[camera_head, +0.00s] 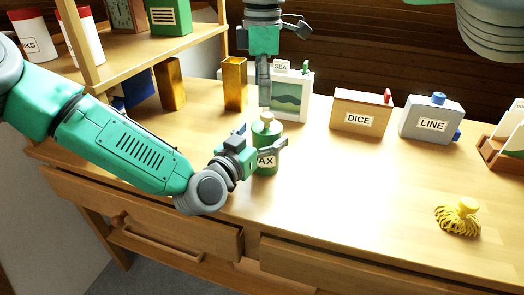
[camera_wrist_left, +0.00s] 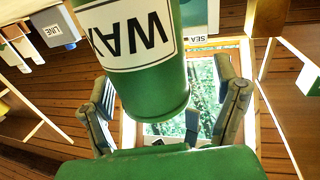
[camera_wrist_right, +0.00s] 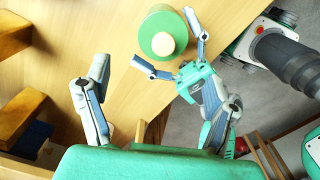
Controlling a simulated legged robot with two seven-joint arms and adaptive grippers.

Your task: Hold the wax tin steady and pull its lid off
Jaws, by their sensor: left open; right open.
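The green wax tin (camera_head: 267,162) stands upright on the wooden bench, its white WAX label facing front. Its lid (camera_wrist_right: 162,33) is on top, with a pale round knob (camera_head: 267,117). My left gripper (camera_head: 264,138) is open, with one finger on either side of the tin. In the left wrist view the tin (camera_wrist_left: 172,85) looms large above the open fingers; whether they touch it I cannot tell. My right gripper (camera_head: 264,92) points down from above, near and behind the lid. It is open and empty in the right wrist view (camera_wrist_right: 148,75), with the tin beyond its fingers.
Behind the tin stand a SEA picture box (camera_head: 291,98) and a brass-coloured holder (camera_head: 234,84). The DICE box (camera_head: 360,114) and LINE box (camera_head: 430,120) stand to the right. The bench between the tin and brush is clear.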

